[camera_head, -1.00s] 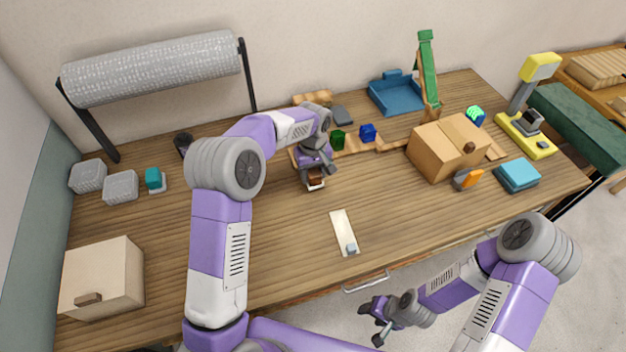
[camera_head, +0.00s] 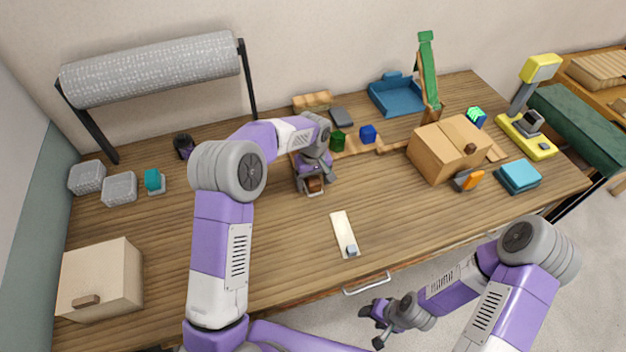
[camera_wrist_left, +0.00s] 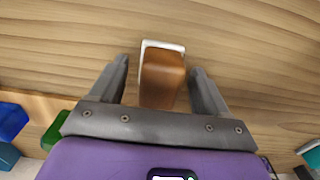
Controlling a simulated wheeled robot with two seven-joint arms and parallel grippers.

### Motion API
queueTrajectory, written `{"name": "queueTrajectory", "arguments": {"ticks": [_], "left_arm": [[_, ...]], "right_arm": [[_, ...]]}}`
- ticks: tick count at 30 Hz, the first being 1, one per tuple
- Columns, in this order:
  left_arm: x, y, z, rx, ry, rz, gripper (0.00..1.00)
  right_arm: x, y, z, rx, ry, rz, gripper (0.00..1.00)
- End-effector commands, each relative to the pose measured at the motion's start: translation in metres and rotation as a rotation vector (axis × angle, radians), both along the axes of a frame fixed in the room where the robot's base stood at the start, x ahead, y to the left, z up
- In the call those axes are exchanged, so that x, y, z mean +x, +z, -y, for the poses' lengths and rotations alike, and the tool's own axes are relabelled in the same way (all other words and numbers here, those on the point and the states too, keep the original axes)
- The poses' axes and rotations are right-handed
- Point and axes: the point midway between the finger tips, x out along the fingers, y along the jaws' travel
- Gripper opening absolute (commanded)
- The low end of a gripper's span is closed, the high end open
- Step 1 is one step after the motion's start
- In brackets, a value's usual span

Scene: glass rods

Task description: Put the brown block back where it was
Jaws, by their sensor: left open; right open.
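The brown block (camera_wrist_left: 163,78) lies between the two open fingers of my left gripper (camera_wrist_left: 160,85) in the left wrist view, with a gap on each side. A white edge (camera_wrist_left: 165,44) shows under or behind the block, like a thin pad. In the head view the brown block (camera_head: 314,184) is small and partly hidden by my left gripper (camera_head: 313,186), which points down over it. My right gripper (camera_head: 378,322) is open and empty, below the front edge of the table.
A green block (camera_head: 337,141) and a blue block (camera_head: 368,133) stand just behind my left gripper. A cardboard box (camera_head: 436,158) is to the right. A white strip (camera_head: 342,228) with a small grey-blue piece lies in front. The table's left middle is mostly clear.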

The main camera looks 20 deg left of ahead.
Motion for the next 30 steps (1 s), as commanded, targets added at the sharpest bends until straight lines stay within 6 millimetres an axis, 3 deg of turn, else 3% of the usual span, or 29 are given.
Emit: {"name": "queueTrajectory", "arguments": {"ticks": [5, 12, 18, 30], "left_arm": [[0.001, 0.022, 0.000, 0.000, 0.001, 0.005, 0.76], [0.001, 0.075, 0.000, 0.000, 0.000, 0.005, 0.76], [0.001, 0.108, 0.000, -0.001, 0.001, 0.003, 0.76], [0.000, 0.121, 0.000, 0.000, 0.000, 0.000, 0.76]], "right_arm": [[0.000, 0.005, 0.000, 0.000, 0.000, 0.000, 0.54], [0.000, 0.015, 0.000, 0.000, 0.000, 0.000, 0.54], [0.000, 0.021, 0.000, 0.000, 0.000, 0.000, 0.54], [0.000, 0.023, 0.000, 0.000, 0.000, 0.000, 0.54]]}}
